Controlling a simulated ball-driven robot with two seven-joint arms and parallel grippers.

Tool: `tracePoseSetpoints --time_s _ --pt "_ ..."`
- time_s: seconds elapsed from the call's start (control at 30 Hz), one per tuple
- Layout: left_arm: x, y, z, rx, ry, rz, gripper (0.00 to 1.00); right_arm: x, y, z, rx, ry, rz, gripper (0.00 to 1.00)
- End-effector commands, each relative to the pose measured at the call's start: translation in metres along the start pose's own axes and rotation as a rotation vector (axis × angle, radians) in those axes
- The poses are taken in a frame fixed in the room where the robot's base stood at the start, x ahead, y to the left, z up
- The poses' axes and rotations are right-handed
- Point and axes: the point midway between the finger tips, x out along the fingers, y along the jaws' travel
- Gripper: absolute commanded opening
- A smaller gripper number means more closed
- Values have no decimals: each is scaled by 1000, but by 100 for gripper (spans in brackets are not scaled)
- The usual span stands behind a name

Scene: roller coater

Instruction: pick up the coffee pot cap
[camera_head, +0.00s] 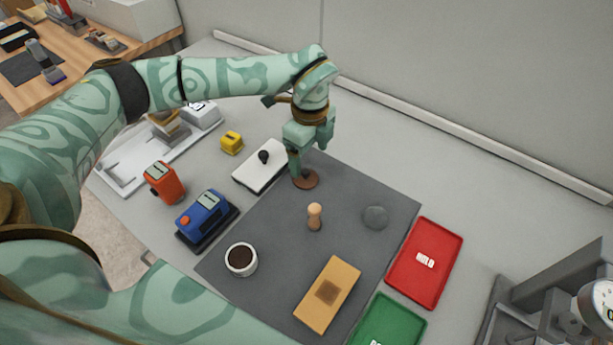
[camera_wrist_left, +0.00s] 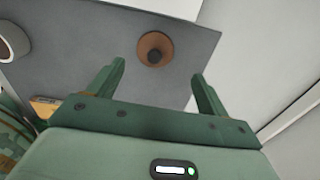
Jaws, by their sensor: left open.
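The coffee pot cap appears to be the round brown disc with a dark knob (camera_head: 306,181), lying at the far edge of the dark grey mat (camera_head: 265,222). In the left wrist view the cap (camera_wrist_left: 155,49) lies flat, its knob facing the camera. My left gripper (camera_head: 309,160) is open and points down, its fingers just above and beside the cap. One finger hides part of the cap in the head view. In the left wrist view the cap shows beyond and between the open fingertips (camera_wrist_left: 158,70), with nothing held. My right gripper is not in view.
On the mat stand a wooden tamper (camera_head: 315,217), a grey disc (camera_head: 375,217), a cup (camera_head: 241,260) and a wooden board (camera_head: 327,294). A white scale (camera_head: 251,177) is left of the gripper. Red (camera_head: 440,247) and green (camera_head: 395,319) trays lie right.

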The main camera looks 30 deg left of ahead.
Motion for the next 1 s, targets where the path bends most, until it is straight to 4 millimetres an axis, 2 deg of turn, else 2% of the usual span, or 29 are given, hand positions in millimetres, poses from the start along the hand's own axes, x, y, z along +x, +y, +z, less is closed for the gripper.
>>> tracePoseSetpoints --time_s 0.17,0.4,0.63,0.67,0.8,0.83,1.0 --pt "14 3 2 -1 0 2 78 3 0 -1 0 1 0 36" --pt "52 8 4 1 1 2 78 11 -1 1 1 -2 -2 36" --pt "53 8 4 1 0 -1 78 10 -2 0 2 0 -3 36" --pt "53 8 4 1 0 -1 73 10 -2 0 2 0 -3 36" --pt "53 8 4 1 0 -1 34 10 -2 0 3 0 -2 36" --pt "53 8 4 1 0 -1 31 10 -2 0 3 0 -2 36" --pt "53 8 4 0 0 -1 29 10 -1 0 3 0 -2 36"
